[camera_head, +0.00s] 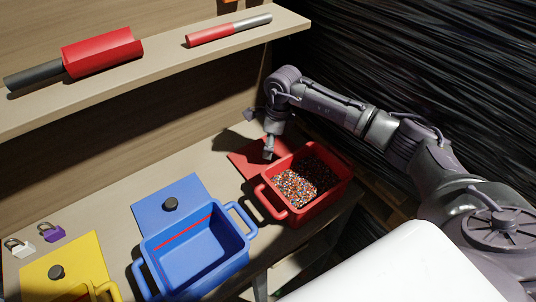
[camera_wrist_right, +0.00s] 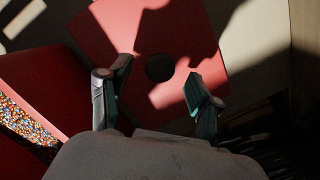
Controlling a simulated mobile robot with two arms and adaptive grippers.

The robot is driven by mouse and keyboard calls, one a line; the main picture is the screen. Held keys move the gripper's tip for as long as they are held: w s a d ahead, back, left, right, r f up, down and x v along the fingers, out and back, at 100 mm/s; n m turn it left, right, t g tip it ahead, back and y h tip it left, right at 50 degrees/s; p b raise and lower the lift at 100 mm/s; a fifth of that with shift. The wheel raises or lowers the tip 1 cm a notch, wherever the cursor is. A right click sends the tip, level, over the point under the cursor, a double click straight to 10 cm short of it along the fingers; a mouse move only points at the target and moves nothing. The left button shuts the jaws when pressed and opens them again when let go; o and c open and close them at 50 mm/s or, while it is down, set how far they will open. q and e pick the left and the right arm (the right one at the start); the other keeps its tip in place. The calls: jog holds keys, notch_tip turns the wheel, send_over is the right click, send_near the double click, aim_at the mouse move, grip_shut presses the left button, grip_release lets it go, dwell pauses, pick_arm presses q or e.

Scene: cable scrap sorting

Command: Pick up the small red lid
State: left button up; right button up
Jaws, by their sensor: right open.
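The small red lid (camera_head: 245,158) lies flat on the table behind the red bin, partly hidden by my right gripper in the head view. In the right wrist view the red lid (camera_wrist_right: 185,30) shows as a square plate with a round dark knob (camera_wrist_right: 160,68) in its middle. My right gripper (camera_head: 268,152) is over the lid. In the wrist view its two fingers (camera_wrist_right: 158,78) are apart, with the knob between them in the picture and no contact to be seen. My left gripper is not in view.
The red bin (camera_head: 268,202) with colourful granules stands right in front of the lid. A blue bin (camera_head: 160,262), a blue lid (camera_head: 150,208), a yellow lid (camera_head: 90,250) and two padlocks are further left. A shelf (camera_head: 165,72) with tools overhangs behind.

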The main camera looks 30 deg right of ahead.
jog(key=shift+w+a+f, duration=0.1)
jog(key=shift+f, duration=0.5)
jog(key=shift+w+a+f, duration=0.1)
jog(key=shift+f, duration=0.7)
grip_shut()
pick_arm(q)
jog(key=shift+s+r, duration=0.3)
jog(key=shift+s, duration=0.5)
pick_arm(e)
jog(key=shift+r, duration=0.1)
